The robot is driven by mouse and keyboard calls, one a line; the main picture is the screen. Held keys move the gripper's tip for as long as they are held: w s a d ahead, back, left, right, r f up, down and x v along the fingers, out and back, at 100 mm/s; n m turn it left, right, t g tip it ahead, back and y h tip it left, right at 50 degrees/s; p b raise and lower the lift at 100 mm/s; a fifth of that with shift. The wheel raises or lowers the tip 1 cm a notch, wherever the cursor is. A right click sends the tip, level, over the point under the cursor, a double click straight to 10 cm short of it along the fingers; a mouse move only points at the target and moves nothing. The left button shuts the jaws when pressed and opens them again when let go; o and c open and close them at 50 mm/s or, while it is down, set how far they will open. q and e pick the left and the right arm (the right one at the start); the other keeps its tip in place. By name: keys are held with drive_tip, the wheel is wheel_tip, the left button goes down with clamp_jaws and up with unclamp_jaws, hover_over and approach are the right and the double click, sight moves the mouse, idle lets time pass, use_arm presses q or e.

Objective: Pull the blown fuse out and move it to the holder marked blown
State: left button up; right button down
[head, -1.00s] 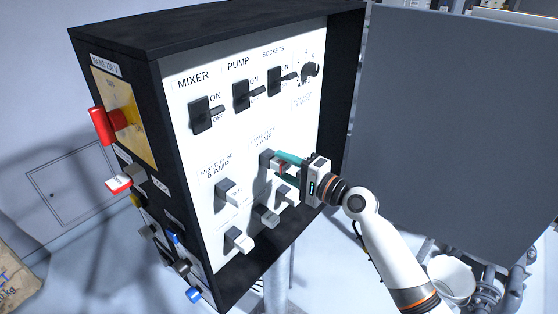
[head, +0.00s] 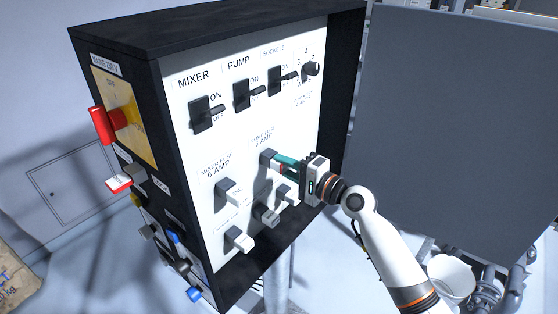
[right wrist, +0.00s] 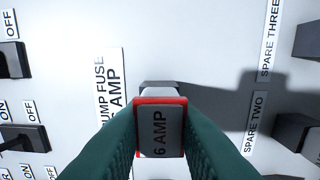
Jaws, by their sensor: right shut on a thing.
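My right gripper (head: 284,164) is at the pump fuse position on the white panel face (head: 195,160). Its teal fingers are shut on the fuse (right wrist: 160,130), a grey block with a red rim that reads 6 AMP in the right wrist view. The fuse is right in front of its holder (head: 267,158); I cannot tell if it is still partly seated. The mixer fuse holder (head: 229,190) is to the left. Lower holders (head: 238,240) (head: 266,214) carry labels too small to read in the head view, and I cannot pick out one marked blown. My left gripper is not in view.
Black switches (head: 203,115) and a rotary knob (head: 310,70) stick out above the fuses. A red handle (head: 102,125) is on the box's left side. A large grey panel (head: 450,130) stands to the right, with a white bucket (head: 450,278) below.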

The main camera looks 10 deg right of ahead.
drive_tip(key=shift+s+d, duration=0.1)
drive_tip(key=shift+s, duration=0.05)
drive_tip(key=shift+v, duration=2.6)
